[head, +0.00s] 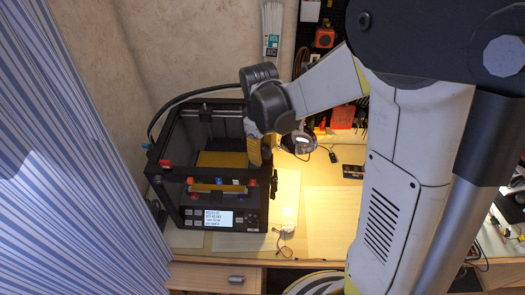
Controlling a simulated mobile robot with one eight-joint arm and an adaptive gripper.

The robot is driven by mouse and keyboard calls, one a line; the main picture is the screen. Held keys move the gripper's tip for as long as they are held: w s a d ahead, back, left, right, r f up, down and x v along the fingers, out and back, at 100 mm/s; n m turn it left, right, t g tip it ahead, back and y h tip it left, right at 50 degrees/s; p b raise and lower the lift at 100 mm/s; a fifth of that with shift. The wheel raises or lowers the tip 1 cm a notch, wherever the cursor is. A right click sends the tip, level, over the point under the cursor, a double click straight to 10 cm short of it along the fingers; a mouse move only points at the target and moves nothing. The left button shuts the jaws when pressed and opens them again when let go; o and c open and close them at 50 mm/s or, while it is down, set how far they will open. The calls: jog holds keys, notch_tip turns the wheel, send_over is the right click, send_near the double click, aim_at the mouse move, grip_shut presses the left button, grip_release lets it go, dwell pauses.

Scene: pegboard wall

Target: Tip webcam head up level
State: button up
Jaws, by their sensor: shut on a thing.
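My gripper (267,163) points down at the right front edge of the black 3D printer (168,178). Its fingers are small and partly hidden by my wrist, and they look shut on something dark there. A small dark shape (274,187) at the printer's right side, just below the gripper, may be the webcam. I cannot make out its lens or how far its head is tilted.
A round black and white object (303,144) with a cord lies on the desk right of my wrist. A small white cabled device (287,228) sits at the desk's front. Bare desk (330,215) lies between printer and my arm. A striped curtain (75,150) hangs left.

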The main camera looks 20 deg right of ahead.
jog(key=y+b, duration=0.1)
jog(key=y, duration=0.1)
jog(key=d+t+y+b, duration=0.1)
jog(key=shift+s+t+y+b, duration=0.2)
jog(key=shift+t+y+b, duration=0.1)
jog(key=shift+y, duration=0.1)
jog(key=shift+s+d+r+t+y+b, duration=0.15)
jog(key=shift+t+y+b, duration=0.35)
jog(key=shift+y+b, duration=0.8)
jog(key=shift+r, duration=0.1)
jog(key=o, duration=1.2)
jog(key=shift+c, duration=0.2)
jog(key=v, duration=1.2)
jog(key=shift+d, duration=0.1)
